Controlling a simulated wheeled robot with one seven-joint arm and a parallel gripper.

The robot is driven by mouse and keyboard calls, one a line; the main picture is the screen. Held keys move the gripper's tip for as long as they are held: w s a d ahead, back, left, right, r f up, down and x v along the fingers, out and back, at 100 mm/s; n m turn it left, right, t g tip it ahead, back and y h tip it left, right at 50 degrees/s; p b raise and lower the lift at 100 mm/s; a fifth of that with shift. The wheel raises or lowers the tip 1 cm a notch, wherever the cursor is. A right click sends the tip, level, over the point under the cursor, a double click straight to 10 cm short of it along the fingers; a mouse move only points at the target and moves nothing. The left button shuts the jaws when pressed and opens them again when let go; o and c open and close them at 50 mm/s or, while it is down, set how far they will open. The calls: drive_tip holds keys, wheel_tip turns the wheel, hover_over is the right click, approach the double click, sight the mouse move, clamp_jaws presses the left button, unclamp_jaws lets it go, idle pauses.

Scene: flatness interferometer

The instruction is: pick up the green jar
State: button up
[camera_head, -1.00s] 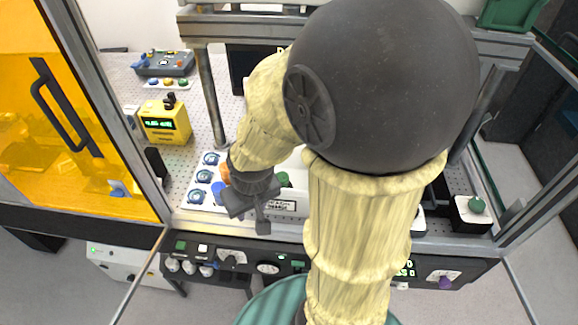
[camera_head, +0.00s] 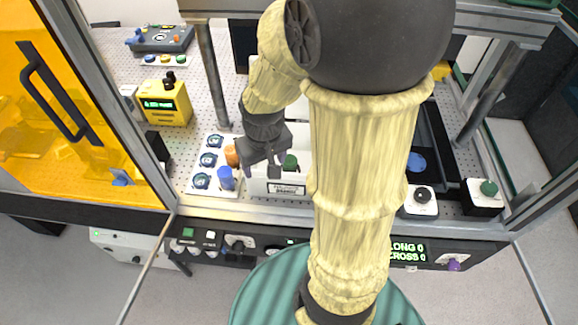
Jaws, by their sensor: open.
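The green jar (camera_head: 290,163) stands in the white bin (camera_head: 297,178), behind its labelled front wall. Its lower part is hidden by that wall. My gripper (camera_head: 262,170) is open, with its fingers pointing down, just left of the green jar in the picture. I see no contact with the jar, but the depth between them is hard to tell.
An orange jar (camera_head: 231,156) and a blue jar (camera_head: 226,178) stand left of my gripper, by a white plate (camera_head: 198,190) with several round dials. A yellow device (camera_head: 165,103) stands further left. A metal post (camera_head: 208,85) rises behind. A control panel (camera_head: 210,240) runs along the front.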

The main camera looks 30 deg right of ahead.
drive_tip(key=g, duration=0.2)
hover_over(289, 160)
drive_tip(key=shift+s+d+f, duration=0.1)
drive_tip(key=shift+s+f, duration=0.1)
drive_tip(key=shift+f, duration=0.15)
drive_tip(key=shift+f, duration=0.15)
wheel_tip(289, 160, down, 12)
drive_tip(key=p, duration=0.3)
drive_tip(key=shift+f, duration=0.1)
drive_tip(key=shift+w+f+p, duration=0.2)
drive_tip(key=shift+f+p, duration=0.9)
drive_tip(key=shift+f, duration=1.4)
